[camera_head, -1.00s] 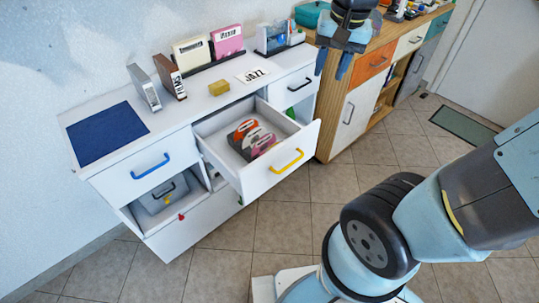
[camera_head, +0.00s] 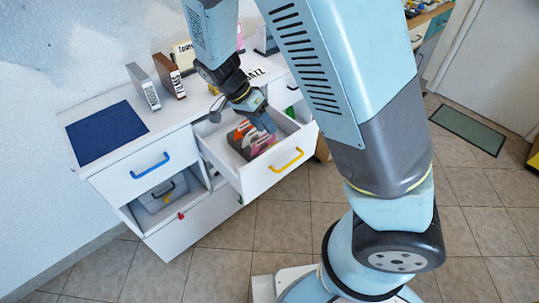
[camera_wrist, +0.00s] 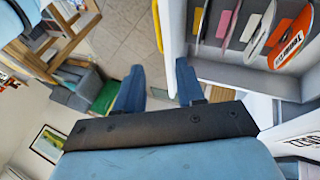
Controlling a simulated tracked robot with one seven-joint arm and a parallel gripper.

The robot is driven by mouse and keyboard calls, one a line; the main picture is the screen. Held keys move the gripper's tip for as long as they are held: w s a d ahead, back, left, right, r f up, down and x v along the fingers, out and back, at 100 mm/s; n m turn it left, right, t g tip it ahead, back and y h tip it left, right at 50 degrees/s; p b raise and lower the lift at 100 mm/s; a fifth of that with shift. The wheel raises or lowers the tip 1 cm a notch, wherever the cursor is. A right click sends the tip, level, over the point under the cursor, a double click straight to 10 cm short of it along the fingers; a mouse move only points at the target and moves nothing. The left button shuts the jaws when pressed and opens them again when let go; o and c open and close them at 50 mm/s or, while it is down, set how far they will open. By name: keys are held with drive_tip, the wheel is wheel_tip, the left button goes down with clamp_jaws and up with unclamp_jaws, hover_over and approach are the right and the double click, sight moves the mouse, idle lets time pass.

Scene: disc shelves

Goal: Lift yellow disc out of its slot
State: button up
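The open drawer (camera_head: 222,165) holds a row of upright discs with coloured faces. In the wrist view, an orange disc (camera_wrist: 291,42) stands at the right end of the row. My gripper (camera_head: 264,121) is over the drawer at the discs' right end. In the wrist view my gripper (camera_wrist: 160,88) is open with nothing between its fingers.
The drawer's front with its yellow handle (camera_head: 286,160) and its side walls surround the discs. The white cabinet top carries a blue mat (camera_head: 105,133), a grey case (camera_head: 143,87) and a brown case (camera_head: 168,76). The floor (camera_head: 235,255) in front is clear.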

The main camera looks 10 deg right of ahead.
drive_tip(key=s+a+f+m+t+h, duration=0.1)
drive_tip(key=a+f+m+t+h, duration=0.4)
drive_tip(key=a, duration=0.4)
drive_tip(key=shift+n+t, duration=0.6)
drive_tip(key=shift+x, duration=6.85)
drive_tip(key=shift+s+f, duration=0.1)
drive_tip(key=shift+s, duration=0.1)
clamp_jaws()
